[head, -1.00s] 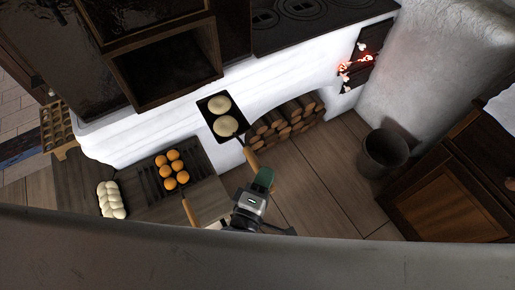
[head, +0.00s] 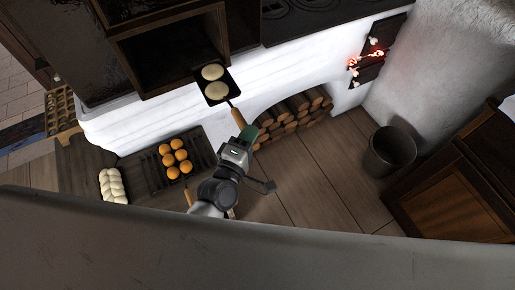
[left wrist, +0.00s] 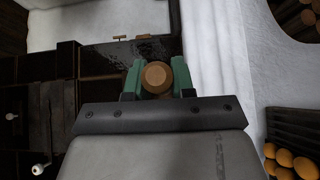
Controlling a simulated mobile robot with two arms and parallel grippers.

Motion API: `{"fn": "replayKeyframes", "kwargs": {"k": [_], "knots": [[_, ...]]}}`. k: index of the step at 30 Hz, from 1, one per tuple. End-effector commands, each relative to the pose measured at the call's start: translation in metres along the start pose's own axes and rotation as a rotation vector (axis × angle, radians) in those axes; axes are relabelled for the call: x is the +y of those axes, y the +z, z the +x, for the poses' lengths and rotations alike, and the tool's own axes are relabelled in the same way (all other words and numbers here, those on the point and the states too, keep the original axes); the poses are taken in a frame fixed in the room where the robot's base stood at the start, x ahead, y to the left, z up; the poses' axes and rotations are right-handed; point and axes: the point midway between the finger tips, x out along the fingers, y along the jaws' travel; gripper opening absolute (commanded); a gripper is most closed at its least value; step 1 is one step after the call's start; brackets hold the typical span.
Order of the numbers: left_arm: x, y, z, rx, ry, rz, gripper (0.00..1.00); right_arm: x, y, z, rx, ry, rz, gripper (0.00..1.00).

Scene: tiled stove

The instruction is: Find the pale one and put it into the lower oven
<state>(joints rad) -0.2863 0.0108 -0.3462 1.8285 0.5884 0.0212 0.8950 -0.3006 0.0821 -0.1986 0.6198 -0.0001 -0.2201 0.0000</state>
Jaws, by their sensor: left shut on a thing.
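My left gripper (head: 247,133) is shut on the wooden handle (head: 238,118) of a dark flat peel. In the left wrist view the round handle end (left wrist: 156,77) sits between its green fingers. The peel's dark plate (head: 211,102) carries two pale round loaves (head: 215,89), one behind the other. The plate is held out in front of the white stove wall, just right of the lower oven (head: 165,58), whose dark square mouth is open. Another dark opening (head: 130,8) lies above it. My right gripper is not in view.
A dark slotted tray (head: 202,150) with several orange buns (head: 175,158) and a pale braided loaf (head: 112,185) lie at lower left. Firewood (head: 290,120) fills the arch below the stove. A fire glows in the firebox (head: 370,60). A bucket (head: 390,152) stands right on open floor.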

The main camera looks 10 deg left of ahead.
Motion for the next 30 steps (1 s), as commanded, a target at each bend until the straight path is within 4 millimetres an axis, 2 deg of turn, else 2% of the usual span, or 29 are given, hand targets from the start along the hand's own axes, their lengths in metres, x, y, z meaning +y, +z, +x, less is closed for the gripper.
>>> {"fn": "replayKeyframes", "kwargs": {"k": [14,30], "knots": [[0.000,-0.054,0.042,0.002,0.007,0.007,0.00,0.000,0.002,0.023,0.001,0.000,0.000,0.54],[-0.002,-0.114,0.087,0.003,0.007,0.007,0.00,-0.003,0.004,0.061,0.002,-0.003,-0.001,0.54]]}}
